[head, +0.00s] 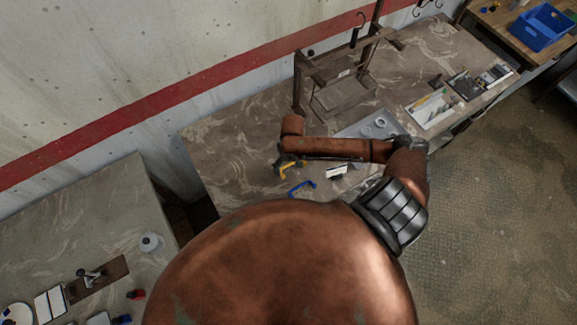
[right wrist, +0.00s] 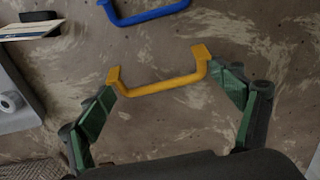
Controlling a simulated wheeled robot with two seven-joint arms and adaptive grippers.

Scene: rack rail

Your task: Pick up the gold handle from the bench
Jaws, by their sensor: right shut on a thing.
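The gold handle (right wrist: 160,86) is a yellow U-shaped bar in the right wrist view. The green-padded fingers of my right gripper (right wrist: 168,84) are at its two ends, shut on it lengthwise. The bench surface is behind it; I cannot tell whether the handle touches the bench or is just above it. In the head view my right gripper (head: 288,167) is low over the bench (head: 230,150), with yellow showing at it, and my arm hides part of the area. My left gripper is not in view.
A blue handle (head: 302,187) lies close to the gripper; it also shows in the right wrist view (right wrist: 148,12). A small white-topped block (head: 337,171) and a grey plate (head: 360,130) are nearby. A metal frame (head: 340,95) stands behind, by the wall.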

